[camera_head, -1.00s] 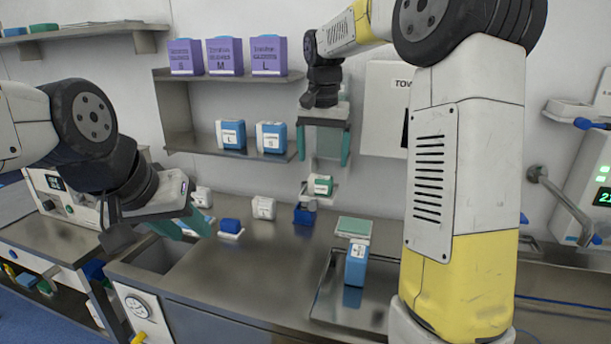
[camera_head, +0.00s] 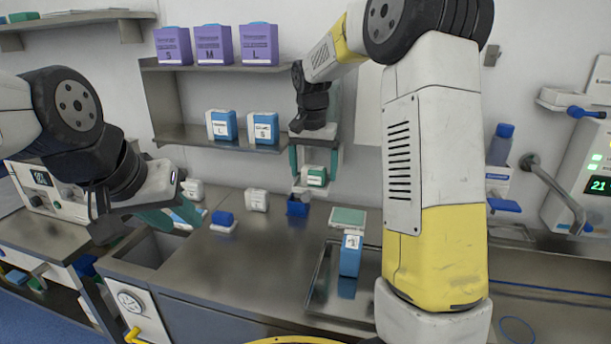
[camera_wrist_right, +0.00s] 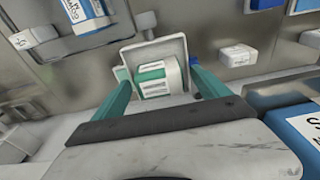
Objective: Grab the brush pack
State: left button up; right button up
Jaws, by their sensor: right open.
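A small green-and-white pack (camera_head: 315,177), which I take for the brush pack, sits in a pale holder at the back wall above the counter. It also shows in the right wrist view (camera_wrist_right: 156,81), lying on the white holder; its label is too small to read. My right gripper (camera_head: 313,170) is open and points down at the pack, with one teal finger on each side of it. In the right wrist view the gripper (camera_wrist_right: 160,80) shows gaps between the fingers and the pack. My left gripper (camera_head: 170,218) is open and empty over the left part of the counter.
A shelf (camera_head: 190,136) with blue packs is at upper left of the right gripper.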

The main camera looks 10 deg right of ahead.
jog(key=c, duration=1.4)
jog(key=shift+r, duration=0.15)
jog(key=shift+c, duration=0.2)
